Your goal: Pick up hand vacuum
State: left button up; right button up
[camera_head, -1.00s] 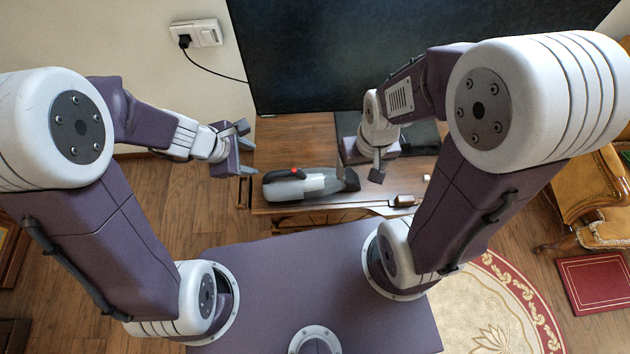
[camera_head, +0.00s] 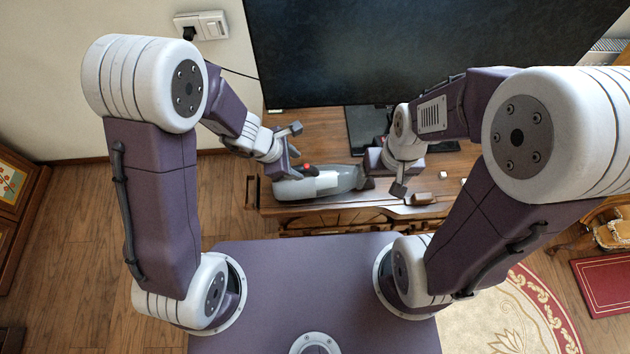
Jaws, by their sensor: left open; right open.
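The hand vacuum (camera_head: 322,183) lies on the wooden cabinet top. It has a grey body, a pale clear middle and a red button, and its dark nozzle end points right. My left gripper (camera_head: 297,151) is open at the vacuum's left end, just behind and partly over it. I cannot tell whether it touches the vacuum. My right gripper (camera_head: 383,183) is open and empty by the nozzle end at the right. Its left finger is close to the nozzle, and contact is unclear.
A large dark screen (camera_head: 430,45) stands behind on the wooden cabinet (camera_head: 315,122). A small brown object (camera_head: 422,199) and a white cube (camera_head: 463,181) lie to the right. A wall socket (camera_head: 203,25) with a black cable is at the back left.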

aim_at(301, 168)
pick_arm(q)
jog(key=b+x, duration=0.1)
jog(key=x, duration=0.3)
jog(key=shift+w+a, duration=0.1)
jog(key=shift+w, duration=0.1)
jog(key=shift+r, duration=0.1)
jog(key=shift+s, duration=0.1)
jog(key=c, duration=0.3)
grip_shut()
jog(key=shift+r, duration=0.1)
